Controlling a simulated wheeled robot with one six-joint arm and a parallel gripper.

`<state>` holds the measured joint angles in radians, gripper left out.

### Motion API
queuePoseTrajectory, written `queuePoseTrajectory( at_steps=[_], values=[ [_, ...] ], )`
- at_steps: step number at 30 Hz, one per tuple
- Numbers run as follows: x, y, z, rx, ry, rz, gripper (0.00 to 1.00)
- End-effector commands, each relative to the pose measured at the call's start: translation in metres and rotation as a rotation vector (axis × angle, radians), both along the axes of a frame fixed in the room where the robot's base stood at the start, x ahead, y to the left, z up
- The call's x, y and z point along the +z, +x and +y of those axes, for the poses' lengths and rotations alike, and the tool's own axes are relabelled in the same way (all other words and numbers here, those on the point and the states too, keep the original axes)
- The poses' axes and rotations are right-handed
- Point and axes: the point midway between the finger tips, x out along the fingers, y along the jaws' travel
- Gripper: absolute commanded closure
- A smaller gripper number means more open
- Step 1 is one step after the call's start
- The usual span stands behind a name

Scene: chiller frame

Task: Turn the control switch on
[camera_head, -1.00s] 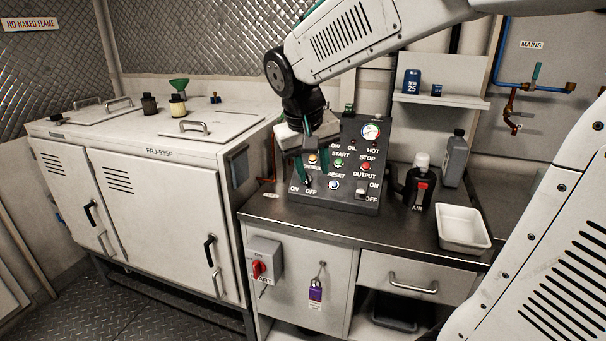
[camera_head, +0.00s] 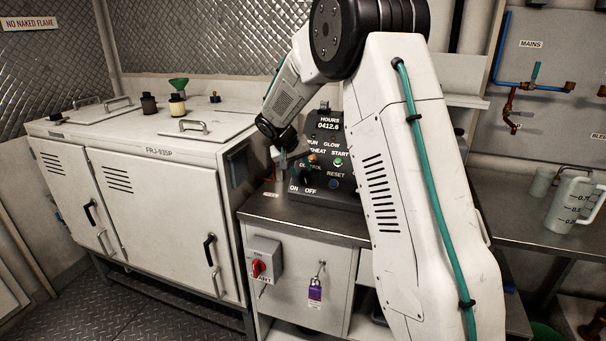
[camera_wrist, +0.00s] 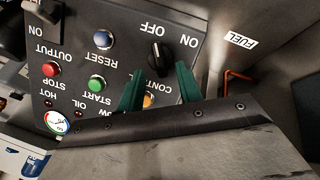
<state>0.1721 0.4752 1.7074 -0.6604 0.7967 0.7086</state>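The control switch (camera_wrist: 157,55) is a black rotary knob on the dark sloping control panel (camera_wrist: 75,80), between the partly hidden CONTROL label and the ON and OFF marks. In the wrist view, which is upside down, its pointer seems to lie toward OFF. My gripper (camera_wrist: 157,70) is open, with its two green fingers apart on either side of the knob's line. The knob lies between and just beyond the tips; I see no contact. In the head view my gripper (camera_head: 291,166) is at the panel's left side, and the knob is hard to make out.
A white cabinet (camera_head: 165,215) stands left. A red isolator switch (camera_head: 259,267) is below.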

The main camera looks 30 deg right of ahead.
Motion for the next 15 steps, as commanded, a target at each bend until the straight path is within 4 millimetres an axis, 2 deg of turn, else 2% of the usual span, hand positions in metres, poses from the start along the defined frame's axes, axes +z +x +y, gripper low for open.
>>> queuePoseTrajectory(
  at_steps=[6, 15],
  values=[
    [-0.024, 0.004, -0.013, -0.001, 0.001, 0.0, 0.65],
    [-0.03, 0.006, -0.016, 0.0, 0.001, 0.0, 0.65]
  ],
)
